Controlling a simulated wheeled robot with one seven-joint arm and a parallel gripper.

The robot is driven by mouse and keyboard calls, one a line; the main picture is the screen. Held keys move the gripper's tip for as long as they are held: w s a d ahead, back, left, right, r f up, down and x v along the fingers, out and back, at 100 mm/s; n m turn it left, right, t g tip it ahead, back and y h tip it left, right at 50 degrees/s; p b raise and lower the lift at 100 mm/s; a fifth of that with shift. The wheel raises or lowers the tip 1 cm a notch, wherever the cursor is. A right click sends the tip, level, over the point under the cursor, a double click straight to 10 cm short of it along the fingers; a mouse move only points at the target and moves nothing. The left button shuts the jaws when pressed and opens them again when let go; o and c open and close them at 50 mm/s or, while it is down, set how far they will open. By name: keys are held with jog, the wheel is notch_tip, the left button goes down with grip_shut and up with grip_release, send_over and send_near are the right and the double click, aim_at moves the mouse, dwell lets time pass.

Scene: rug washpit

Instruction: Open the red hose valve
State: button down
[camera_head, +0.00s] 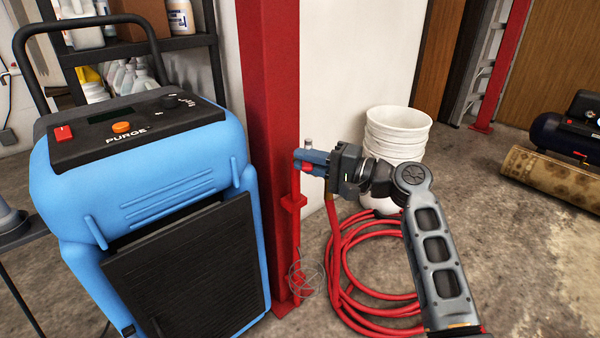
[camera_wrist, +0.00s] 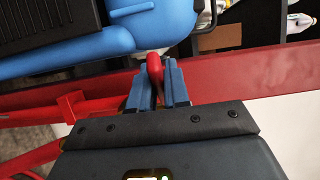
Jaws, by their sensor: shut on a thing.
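The red hose valve handle (camera_wrist: 154,66) shows in the wrist view as a small rounded red lever end between the two blue fingers of my gripper (camera_wrist: 158,86). In the head view my gripper (camera_head: 312,164) is beside the red post, its blue fingers closed around the red handle (camera_head: 307,166). Most of the handle and the valve body are hidden by the fingers and wrist. A small metal fitting (camera_head: 309,142) shows just above the fingers. How far the valve is turned cannot be told.
A red post (camera_head: 270,130) stands just left of my gripper. A blue purge machine (camera_head: 150,190) is further left. Coiled red hose (camera_head: 345,290) lies on the floor below my arm. Stacked white buckets (camera_head: 397,130) stand behind it. A rolled rug (camera_head: 545,178) lies at the right.

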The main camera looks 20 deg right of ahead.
jog(key=shift+s+d+n+g+y+b, duration=0.1)
jog(key=shift+d+n+g+y+b, duration=0.15)
jog(key=shift+d+n+g+y, duration=0.5)
jog(key=shift+s+d+n+g+y+b, duration=0.25)
jog(key=shift+n+g+y, duration=0.6)
jog(key=shift+g, duration=0.45)
jog(key=shift+d+n+g+y+b, duration=0.3)
jog(key=shift+d+n+g+y, duration=0.15)
jog(key=shift+n+g+y, duration=0.4)
jog(key=shift+n+g, duration=0.25)
jog(key=shift+g, duration=0.25)
jog(key=c, duration=1.2)
grip_release()
jog(key=shift+d, duration=0.15)
jog(key=p+v, duration=0.1)
jog(key=v, duration=0.6)
jog(key=shift+s+d+p, duration=0.2)
jog(key=shift+d+p, duration=0.05)
jog(key=shift+p, duration=0.1)
jog(key=shift+d, duration=0.1)
